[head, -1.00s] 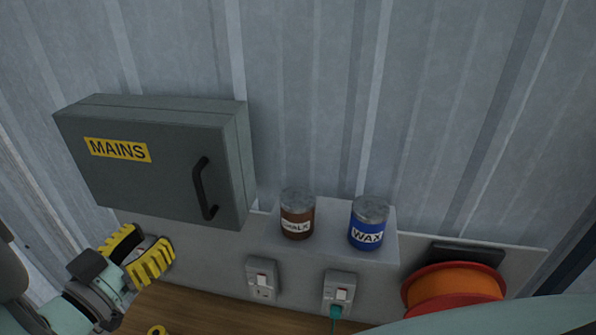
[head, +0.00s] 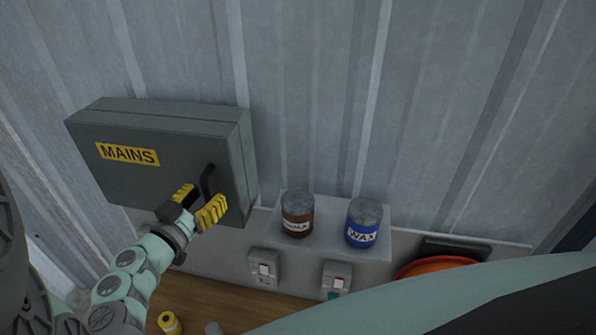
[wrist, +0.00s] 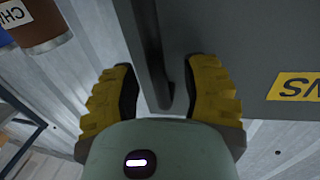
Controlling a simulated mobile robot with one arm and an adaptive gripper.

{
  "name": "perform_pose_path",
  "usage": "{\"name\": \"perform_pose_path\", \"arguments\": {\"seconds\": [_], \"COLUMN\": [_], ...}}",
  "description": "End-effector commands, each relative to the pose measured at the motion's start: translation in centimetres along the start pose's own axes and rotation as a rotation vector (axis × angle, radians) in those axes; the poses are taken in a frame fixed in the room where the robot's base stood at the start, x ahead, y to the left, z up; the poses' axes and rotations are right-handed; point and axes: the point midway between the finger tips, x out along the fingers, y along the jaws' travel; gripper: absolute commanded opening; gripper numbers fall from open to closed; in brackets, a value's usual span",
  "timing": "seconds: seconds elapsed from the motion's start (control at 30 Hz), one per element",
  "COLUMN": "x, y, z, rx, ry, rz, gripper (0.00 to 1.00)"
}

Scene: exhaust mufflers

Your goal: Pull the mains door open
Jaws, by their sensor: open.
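The grey mains box (head: 150,180) hangs on the wall at the left of the head view, its door shut, with a yellow MAINS label (head: 128,154). Its black upright handle (head: 208,178) is on the right part of the door; the lower part is hidden behind my gripper. My gripper (head: 199,202) is open at the handle's lower part. In the wrist view, the yellow fingers of my gripper (wrist: 165,88) stand either side of the dark handle (wrist: 166,95), with gaps showing. The label (wrist: 296,88) is at the right there, upside down.
A brown can (head: 297,215) and a blue WAX can (head: 362,224) stand on a grey ledge right of the box. Two sockets (head: 264,268) are below. A red-orange reel (head: 435,266) is at right. A yellow item (head: 170,323) lies on the wooden bench.

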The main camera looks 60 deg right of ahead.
Motion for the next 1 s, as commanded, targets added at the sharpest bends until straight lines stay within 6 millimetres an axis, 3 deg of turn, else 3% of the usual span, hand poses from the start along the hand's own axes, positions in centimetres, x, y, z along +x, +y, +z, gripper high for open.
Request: {"name": "perform_pose_path", "arguments": {"seconds": [0.43,0.47,0.9,1.0], "x": [0.88,0.88,0.83,0.82], "y": [0.23,0.23,0.16,0.15], "z": [0.08,0.08,0.06,0.05], "rx": [-0.002,-0.002,-0.002,-0.002], "ry": [-0.001,-0.001,-0.001,-0.001], "rz": [0.005,0.005,0.003,0.003], "gripper": [0.46,0.49,0.03,0.0]}}
